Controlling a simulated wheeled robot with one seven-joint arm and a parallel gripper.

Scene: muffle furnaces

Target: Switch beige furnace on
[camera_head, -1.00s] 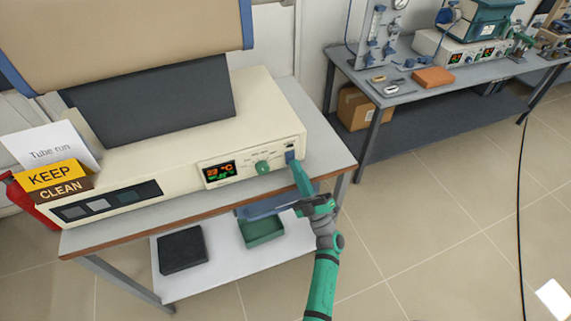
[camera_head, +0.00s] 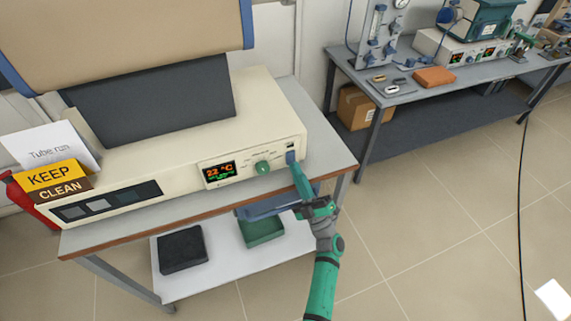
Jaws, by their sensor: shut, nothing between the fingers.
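The beige furnace (camera_head: 190,135) stands on a grey bench at the left. Its front panel has a lit display (camera_head: 220,171) with "22 °C" in orange above green text. A round green knob (camera_head: 262,167) sits right of the display. A small dark switch (camera_head: 290,145) shows at the panel's right end. My gripper (camera_head: 292,160) is shut and empty, its tip at the panel just below that switch. Whether the tip touches the panel, and what lies behind it, I cannot tell.
A "KEEP CLEAN" sign (camera_head: 55,179) and a "Tube run" card (camera_head: 58,146) stand at the furnace's left. A blue tray-like part (camera_head: 262,208) is below the bench edge near my arm. Open floor (camera_head: 440,240) lies to the right.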

